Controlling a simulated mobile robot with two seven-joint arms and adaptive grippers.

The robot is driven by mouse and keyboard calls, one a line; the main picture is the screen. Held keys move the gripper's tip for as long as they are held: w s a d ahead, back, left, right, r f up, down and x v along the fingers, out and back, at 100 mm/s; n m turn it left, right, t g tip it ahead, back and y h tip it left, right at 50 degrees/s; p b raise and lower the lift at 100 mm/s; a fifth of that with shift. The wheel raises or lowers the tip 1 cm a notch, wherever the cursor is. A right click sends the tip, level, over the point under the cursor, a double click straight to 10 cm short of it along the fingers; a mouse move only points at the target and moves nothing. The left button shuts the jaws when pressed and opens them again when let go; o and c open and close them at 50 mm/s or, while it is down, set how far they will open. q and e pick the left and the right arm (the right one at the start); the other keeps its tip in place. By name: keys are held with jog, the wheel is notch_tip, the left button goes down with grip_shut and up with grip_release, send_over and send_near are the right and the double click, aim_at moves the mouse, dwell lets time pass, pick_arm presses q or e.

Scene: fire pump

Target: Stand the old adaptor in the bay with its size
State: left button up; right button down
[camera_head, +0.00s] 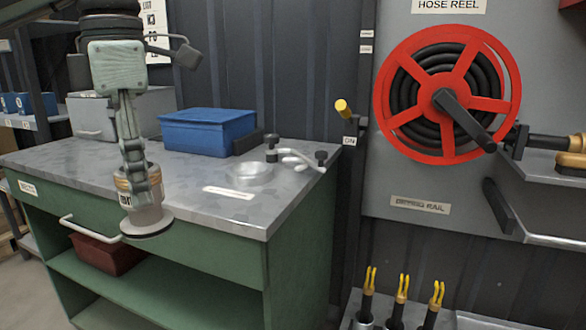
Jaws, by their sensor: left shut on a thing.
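The adaptor (147,216) is a short grey piece with a wide dark-edged flange at the bottom, a tan ring near the top and a lettered label that I cannot read. My left gripper (138,180) comes down from above and is shut on it. The adaptor is upright in front of the green workbench's drawer front and top edge. I cannot make out its bay for certain. My right gripper is not in view.
The grey bench top (90,160) carries a blue bin (208,132), a grey case (90,118) and a clamp-like fitting (296,158). A red hose reel (447,45) hangs at right. Several yellow-tipped nozzles (401,288) stand low right. A drawer handle (85,233) sticks out.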

pick_arm(q)
notch_tip(320, 180, down, 28)
jog(key=w+d+m, duration=0.1)
jog(key=m, duration=2.3)
jog(key=shift+w+f+m, duration=0.2)
jog(key=shift+w+m, duration=0.1)
jog(key=shift+w, duration=0.05)
